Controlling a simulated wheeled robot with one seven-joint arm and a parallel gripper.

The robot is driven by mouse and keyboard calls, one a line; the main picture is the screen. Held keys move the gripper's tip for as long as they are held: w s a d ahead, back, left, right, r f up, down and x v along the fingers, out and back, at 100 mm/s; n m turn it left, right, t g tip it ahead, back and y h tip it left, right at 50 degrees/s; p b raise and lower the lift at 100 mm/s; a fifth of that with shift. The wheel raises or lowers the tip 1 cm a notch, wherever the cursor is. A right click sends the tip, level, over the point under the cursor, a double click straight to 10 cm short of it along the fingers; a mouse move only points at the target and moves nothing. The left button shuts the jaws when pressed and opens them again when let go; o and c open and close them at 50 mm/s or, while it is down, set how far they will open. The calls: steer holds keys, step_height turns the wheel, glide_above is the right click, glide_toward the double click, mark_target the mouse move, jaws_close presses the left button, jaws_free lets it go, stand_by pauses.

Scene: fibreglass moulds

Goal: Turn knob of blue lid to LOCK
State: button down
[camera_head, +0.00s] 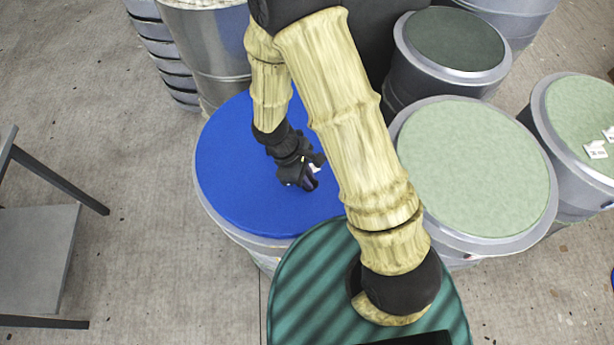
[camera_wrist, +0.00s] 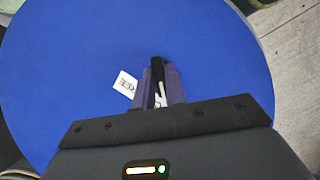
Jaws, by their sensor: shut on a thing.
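The blue lid (camera_head: 235,165) covers a grey drum below my arm. It also fills most of the wrist view (camera_wrist: 80,60). My gripper (camera_head: 306,181) reaches down to the lid right of its centre. In the wrist view my gripper (camera_wrist: 159,82) has its dark purple fingers shut on the black knob (camera_wrist: 157,66), which is mostly hidden between them. A white label (camera_wrist: 125,84) left of the fingers reads "REE", its first part unclear. Another white marking (camera_wrist: 160,97) shows between the fingers, too covered to read.
A drum with a pale green lid (camera_head: 475,165) stands close on the right. A dark-lidded drum (camera_head: 456,38) is behind it, and another green-lidded drum (camera_head: 585,115) is at far right. Stacked metal drums stand behind. A grey table (camera_head: 35,255) is at left, with bare floor between.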

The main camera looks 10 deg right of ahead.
steer(key=c, duration=1.4)
jaws_free()
steer(key=shift+c, duration=0.2)
steer(key=shift+w+r, duration=0.1)
steer(key=v, duration=1.7)
steer(key=shift+a+b, duration=0.2)
steer(key=shift+b, duration=0.2)
steer(key=s+d+m+t+y, duration=0.1)
steer(key=d+m+t+y, duration=0.1)
steer(key=d+m, duration=0.4)
steer(key=s+d+r+m+t+y, duration=0.1)
steer(key=d+m+t+y, duration=0.1)
steer(key=d+m, duration=0.5)
steer(key=d, duration=0.3)
steer(key=shift+s+d, duration=0.25)
steer(key=shift+s, duration=0.15)
